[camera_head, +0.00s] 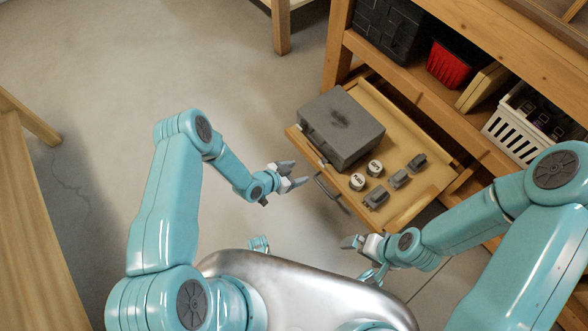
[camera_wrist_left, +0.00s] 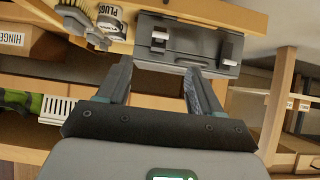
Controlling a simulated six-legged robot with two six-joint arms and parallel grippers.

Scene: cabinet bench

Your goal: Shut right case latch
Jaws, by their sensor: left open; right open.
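A dark grey case (camera_head: 341,128) lies with its lid down in the pulled-out drawer. The left wrist view shows its front with two pale latches, one on the left (camera_wrist_left: 159,38) and one on the right (camera_wrist_left: 231,49); how far each is swung is too small to tell. My left gripper (camera_head: 296,174) is open and empty, just outside the drawer front and apart from the case. In the left wrist view its fingers (camera_wrist_left: 158,84) point toward the case front, below the latches. My right gripper (camera_head: 352,246) is open and empty, in front of the drawer's near right part.
The wooden drawer (camera_head: 405,203) also holds two labelled tins (camera_head: 366,174) and several small grey items (camera_head: 399,179) right of the case. A drawer handle (camera_head: 326,188) sticks out near my left gripper. A red bin (camera_head: 450,66) and white basket (camera_head: 522,124) stand on the shelf behind.

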